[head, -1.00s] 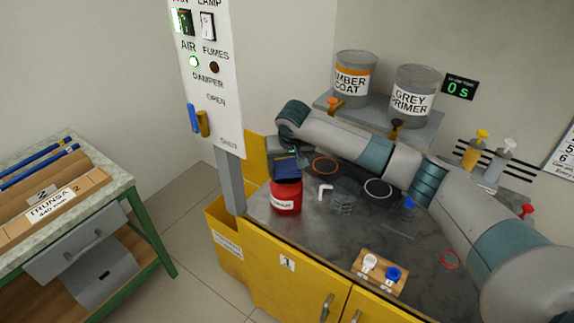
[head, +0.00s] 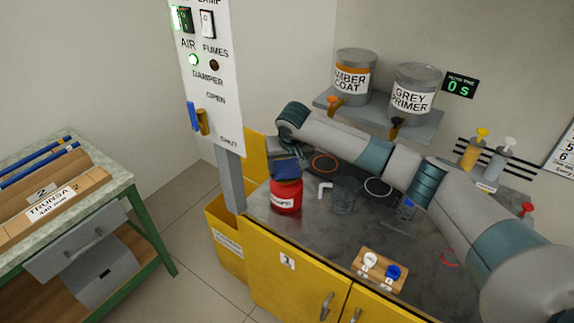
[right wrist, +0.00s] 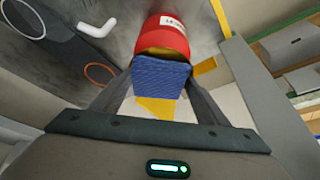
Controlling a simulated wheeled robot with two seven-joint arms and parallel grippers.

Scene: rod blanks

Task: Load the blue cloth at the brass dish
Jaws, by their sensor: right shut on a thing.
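The red can (head: 286,196) stands at the left end of the grey bench top, and it also shows in the right wrist view (right wrist: 165,34). A brass-coloured dish (right wrist: 163,51) shows at the can's top, partly hidden by the cloth. My right gripper (head: 285,156) is shut on the blue cloth (right wrist: 161,81), a folded ribbed pad. In the head view the cloth (head: 285,168) is right at the can's top. I cannot tell whether it touches or presses the dish. My left gripper is not in view.
A grey post and switch panel (head: 211,75) rise just left of the can. A wire-like cup (head: 344,194), a white elbow (head: 325,190) and rings lie to the right. A block with white and blue knobs (head: 379,270) is at the front. Paint tins (head: 354,76) stand on the shelf behind.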

